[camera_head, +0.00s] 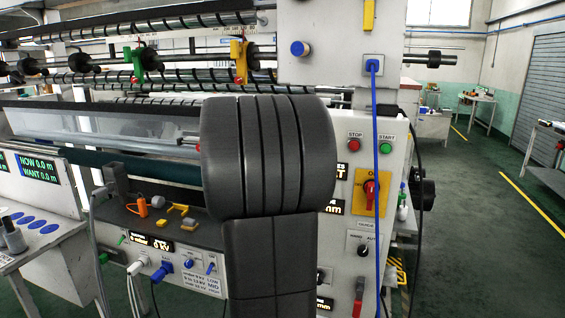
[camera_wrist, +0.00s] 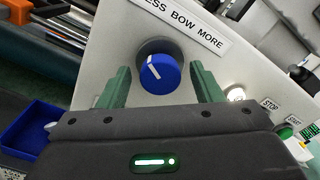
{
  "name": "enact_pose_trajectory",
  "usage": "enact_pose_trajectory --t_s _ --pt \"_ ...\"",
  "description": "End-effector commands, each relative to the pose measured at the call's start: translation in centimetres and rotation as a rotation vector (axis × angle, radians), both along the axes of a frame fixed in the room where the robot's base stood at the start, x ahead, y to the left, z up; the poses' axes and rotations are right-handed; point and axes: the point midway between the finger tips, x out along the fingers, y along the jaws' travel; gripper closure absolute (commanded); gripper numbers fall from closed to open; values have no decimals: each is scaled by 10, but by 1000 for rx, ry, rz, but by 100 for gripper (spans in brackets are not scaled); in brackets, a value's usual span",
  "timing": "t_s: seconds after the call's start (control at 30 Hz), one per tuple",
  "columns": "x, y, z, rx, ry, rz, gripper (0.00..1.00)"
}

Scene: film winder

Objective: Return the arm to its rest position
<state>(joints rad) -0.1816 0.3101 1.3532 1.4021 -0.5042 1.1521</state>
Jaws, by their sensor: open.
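My arm (camera_head: 268,160) shows as a large dark grey body in the middle of the head view, in front of the machine. It hides my gripper there. In the wrist view my gripper (camera_wrist: 160,70) is open, with its two green fingers apart. A blue knob (camera_wrist: 161,73) with a white pointer line shows between the fingers, on a pale panel under a "LESS BOW MORE" label. Gaps show on both sides of the knob, and nothing is held. How far the fingertips are from the panel I cannot tell.
The winder's panel carries a red STOP button (camera_head: 354,145), a green START button (camera_head: 386,146) and a red rotary switch (camera_head: 371,187). A blue cable (camera_head: 376,200) hangs in front. Striped rollers (camera_head: 170,25) lie at upper left. The floor (camera_head: 490,230) at right is open.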

Motion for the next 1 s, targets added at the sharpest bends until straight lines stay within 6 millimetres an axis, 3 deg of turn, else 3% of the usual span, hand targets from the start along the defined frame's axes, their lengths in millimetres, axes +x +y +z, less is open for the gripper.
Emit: enact_pose_trajectory --t_s 0.33,0.6,1.0 --pt "0 0 -3 405 -133 0 41" --pt "-31 11 0 397 -130 1 41" --pt "-36 12 1 395 -128 1 41"
